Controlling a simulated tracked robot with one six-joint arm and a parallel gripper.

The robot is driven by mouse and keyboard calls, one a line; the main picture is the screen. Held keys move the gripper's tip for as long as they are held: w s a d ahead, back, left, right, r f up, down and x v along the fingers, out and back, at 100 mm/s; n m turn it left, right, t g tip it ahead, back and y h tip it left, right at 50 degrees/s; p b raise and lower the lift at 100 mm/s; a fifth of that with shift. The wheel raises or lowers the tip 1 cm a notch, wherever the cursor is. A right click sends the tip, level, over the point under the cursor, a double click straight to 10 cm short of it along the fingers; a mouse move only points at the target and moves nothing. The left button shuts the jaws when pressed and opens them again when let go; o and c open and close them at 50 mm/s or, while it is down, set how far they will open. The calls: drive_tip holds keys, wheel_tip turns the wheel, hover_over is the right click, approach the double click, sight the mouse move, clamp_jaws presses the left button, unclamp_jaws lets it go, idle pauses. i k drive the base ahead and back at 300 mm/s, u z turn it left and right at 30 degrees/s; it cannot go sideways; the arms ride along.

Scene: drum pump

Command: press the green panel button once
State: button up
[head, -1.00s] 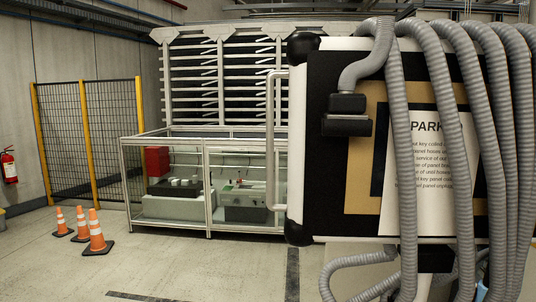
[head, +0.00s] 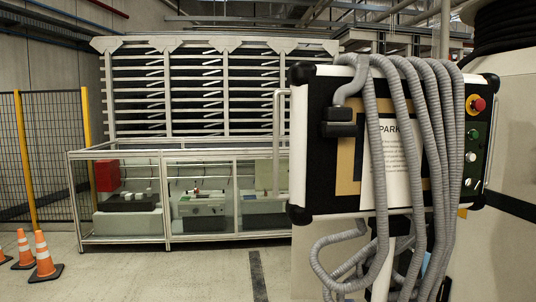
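A control panel (head: 324,185) with a black face and rounded black corners hangs at the right in the head view. Its right edge carries a column of controls. The green button (head: 473,134) sits below a red mushroom button (head: 478,104) on a yellow base. A white button (head: 471,157) and a small switch (head: 468,183) are lower down. My gripper is not in view, so its distance from the button cannot be seen.
Thick grey hoses (head: 412,150) drape over the panel, left of the buttons. A sheet headed "PARK" (head: 393,165) is on its face. A glazed bench (head: 166,195) stands behind. Orange cones (head: 43,258) are at left. The floor in front of the bench is clear.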

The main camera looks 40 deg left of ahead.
sight(473, 134)
drive_tip(key=u, duration=1.65)
drive_tip(key=i, duration=0.95)
